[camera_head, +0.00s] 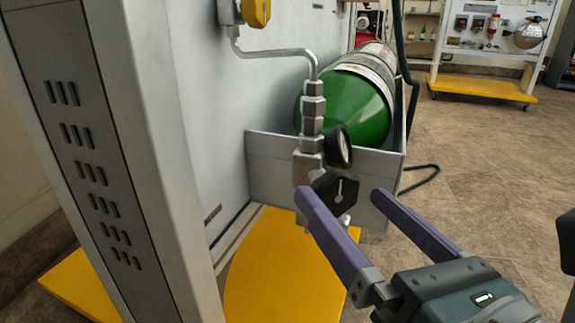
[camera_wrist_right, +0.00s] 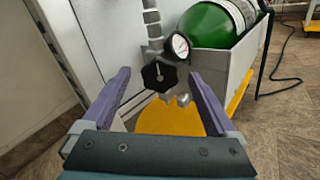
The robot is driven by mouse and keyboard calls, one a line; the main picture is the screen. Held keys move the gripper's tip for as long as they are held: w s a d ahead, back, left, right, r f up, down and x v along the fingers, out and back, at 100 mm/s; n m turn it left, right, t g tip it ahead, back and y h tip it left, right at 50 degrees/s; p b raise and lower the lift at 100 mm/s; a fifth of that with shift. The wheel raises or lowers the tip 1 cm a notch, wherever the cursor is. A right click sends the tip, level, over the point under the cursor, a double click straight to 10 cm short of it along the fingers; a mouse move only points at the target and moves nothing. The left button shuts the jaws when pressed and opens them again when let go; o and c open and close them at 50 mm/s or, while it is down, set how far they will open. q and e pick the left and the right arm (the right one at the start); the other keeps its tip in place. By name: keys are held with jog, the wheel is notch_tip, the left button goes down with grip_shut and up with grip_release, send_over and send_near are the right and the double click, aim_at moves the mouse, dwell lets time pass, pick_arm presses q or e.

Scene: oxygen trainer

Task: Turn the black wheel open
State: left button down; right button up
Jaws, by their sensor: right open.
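The black wheel (camera_head: 337,192) is a lobed knob with a white mark, on the metal valve fitting (camera_head: 308,160) in front of the green cylinder (camera_head: 345,108). In the right wrist view the wheel (camera_wrist_right: 160,76) sits just beyond and between the fingertips, left of centre. My right gripper (camera_head: 340,192) is open, with purple fingers on either side of the wheel in the head view. No finger contact with the wheel is clear. In the right wrist view my right gripper (camera_wrist_right: 158,80) holds nothing. My left gripper is not in view.
A round gauge (camera_head: 338,147) sticks out just above the wheel. A grey tray (camera_head: 270,165) holds the cylinder beside the white panel (camera_head: 205,110). A yellow base (camera_head: 275,270) lies below. Open floor (camera_head: 480,160) is to the right.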

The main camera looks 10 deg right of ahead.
aim_at(334, 193)
jog(key=shift+w+a, duration=0.15)
jog(key=shift+w, duration=1.05)
jog(key=c, duration=1.4)
jog(key=shift+o, duration=0.2)
